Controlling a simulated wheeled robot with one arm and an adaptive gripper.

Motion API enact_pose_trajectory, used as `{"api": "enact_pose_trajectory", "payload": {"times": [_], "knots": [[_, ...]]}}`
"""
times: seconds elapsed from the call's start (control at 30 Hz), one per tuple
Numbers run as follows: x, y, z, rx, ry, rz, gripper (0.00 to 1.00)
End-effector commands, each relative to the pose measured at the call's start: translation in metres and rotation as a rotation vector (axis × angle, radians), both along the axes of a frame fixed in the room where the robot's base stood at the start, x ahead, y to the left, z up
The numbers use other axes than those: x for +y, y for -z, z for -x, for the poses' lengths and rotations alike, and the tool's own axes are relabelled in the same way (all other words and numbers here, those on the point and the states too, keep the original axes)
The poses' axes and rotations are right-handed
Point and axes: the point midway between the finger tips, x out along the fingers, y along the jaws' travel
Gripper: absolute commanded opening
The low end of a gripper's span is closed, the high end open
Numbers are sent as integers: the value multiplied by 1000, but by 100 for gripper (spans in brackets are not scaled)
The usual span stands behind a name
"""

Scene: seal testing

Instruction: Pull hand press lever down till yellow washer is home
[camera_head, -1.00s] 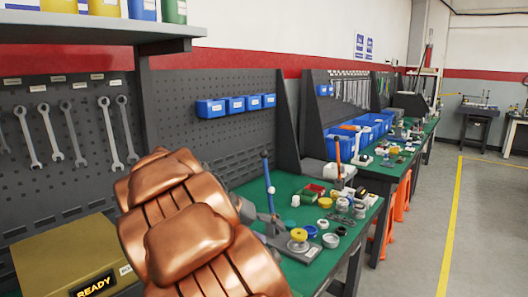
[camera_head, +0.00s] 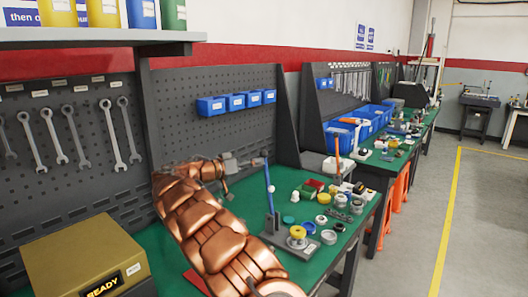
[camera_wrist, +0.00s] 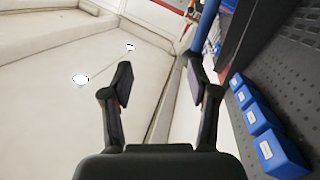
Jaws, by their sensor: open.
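The hand press (camera_head: 285,245) stands on the green bench with its blue lever (camera_head: 269,185) upright. A yellow washer (camera_head: 298,231) sits on the press; how deep it is seated I cannot tell. My gripper (camera_head: 256,161) is raised beside the top of the lever, at its left; contact cannot be made out. In the wrist view my gripper (camera_wrist: 160,80) is open with nothing between its fingers. A blue bar, apparently the lever (camera_wrist: 208,18), shows there beyond the right fingertip, outside the jaws.
Small parts, including a white ring (camera_head: 329,237) and a red-and-green tray (camera_head: 312,187), crowd the bench right of the press. A yellow READY box (camera_head: 80,255) stands at left. Blue bins (camera_head: 237,102) hang on the pegboard behind. Open floor lies at right.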

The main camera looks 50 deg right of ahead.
Motion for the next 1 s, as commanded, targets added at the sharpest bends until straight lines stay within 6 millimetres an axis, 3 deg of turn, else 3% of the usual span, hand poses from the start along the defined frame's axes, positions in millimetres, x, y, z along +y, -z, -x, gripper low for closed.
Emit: {"api": "enact_pose_trajectory", "payload": {"times": [0.13, 0.4, 0.57, 1.0], "knots": [[-10, 2, -24, -90, -29, 57, 60], [-17, 4, -45, -202, -60, 110, 60], [-24, 3, -46, -217, -63, 118, 60], [-82, 3, -39, -216, -62, 115, 60]]}}
